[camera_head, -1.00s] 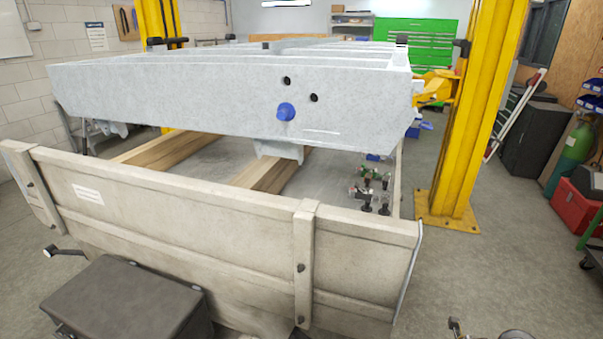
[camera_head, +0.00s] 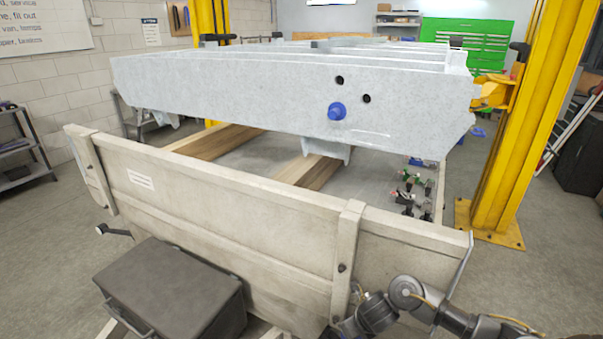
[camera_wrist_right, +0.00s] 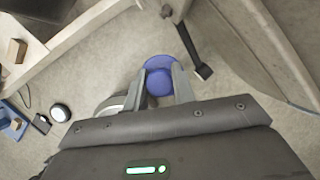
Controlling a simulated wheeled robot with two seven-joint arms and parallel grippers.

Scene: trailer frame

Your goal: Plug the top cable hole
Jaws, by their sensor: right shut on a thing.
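The pale grey trailer frame (camera_head: 250,92) has a dark top cable hole (camera_head: 339,80) in its end face. A second dark hole (camera_head: 366,99) is lower right of it. A blue plug (camera_head: 337,111) sits in the face below the top hole. In the right wrist view my right gripper (camera_wrist_right: 161,69) is shut on another blue plug (camera_wrist_right: 158,84), which shows between its fingers. My right arm (camera_head: 405,292) is in the lower right of the head view, below and in front of the frame; its gripper is not visible there. My left gripper is not in view.
A beige tailgate (camera_head: 240,215) stands below and in front of the frame. A dark grey box (camera_head: 170,285) is at lower left. A yellow lift post (camera_head: 520,140) stands right of the frame. Wooden beams (camera_head: 215,145) lie under it. The space before the holes looks clear.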

